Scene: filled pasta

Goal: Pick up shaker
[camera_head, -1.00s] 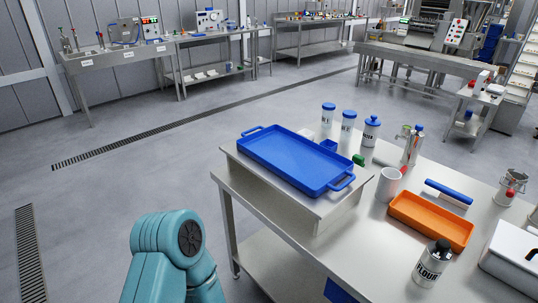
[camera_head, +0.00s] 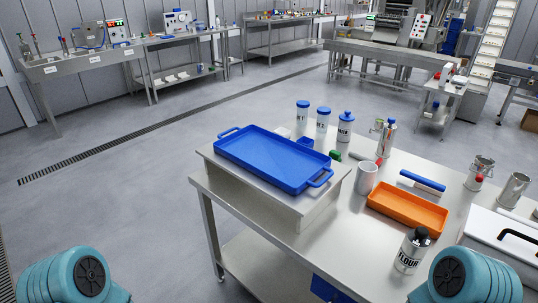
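The flour shaker (camera_head: 411,253), a white-grey cylinder with a black cap and the word FLOUR on its side, stands upright near the front edge of the steel table (camera_head: 330,251). Teal parts of my two arms show at the bottom left and bottom right. The right one is close in front of the flour shaker in the picture. Neither of my grippers is in view.
A blue tray (camera_head: 270,158) lies on a raised steel shelf at the table's left. An orange tray (camera_head: 407,207), a white mug (camera_head: 367,179), a blue-topped scraper (camera_head: 422,182) and a lidded white container (camera_head: 502,243) stand close around the flour shaker. Floor is clear at left.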

